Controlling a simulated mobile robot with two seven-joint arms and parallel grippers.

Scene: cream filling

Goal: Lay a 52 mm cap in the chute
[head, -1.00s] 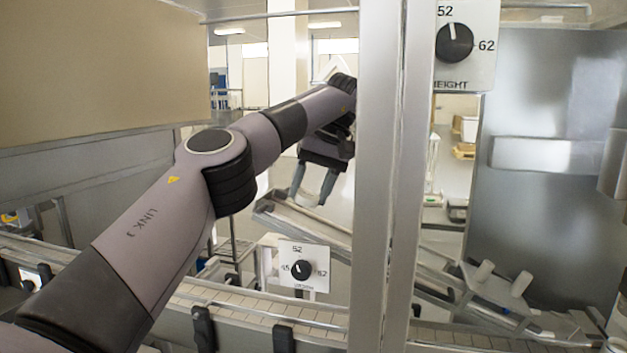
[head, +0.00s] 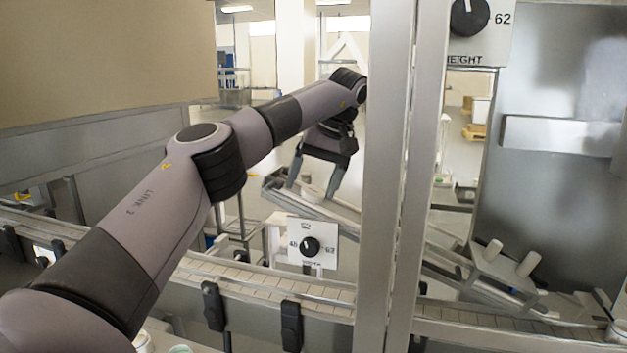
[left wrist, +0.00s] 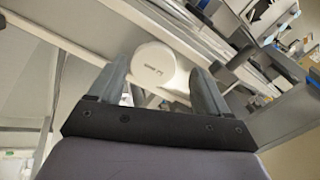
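A round white cap (left wrist: 154,65) with small dark print lies between the two fingers of my left gripper (left wrist: 160,72) in the left wrist view, with a gap showing on each side. The print is too small to read surely. In the head view the left gripper (head: 312,191) points down over the upper end of the sloping metal chute (head: 345,211), fingers spread. The cap (head: 311,195) shows there as a small pale patch between the fingertips, at the chute. Its underside is hidden. My right gripper is not in view.
A metal post (head: 385,180) stands right of the gripper. A width dial (head: 311,246) sits below the chute and a height dial (head: 469,17) at upper right. The conveyor (head: 250,280) runs along the front. Two pale rollers (head: 510,255) stand by the chute's lower end.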

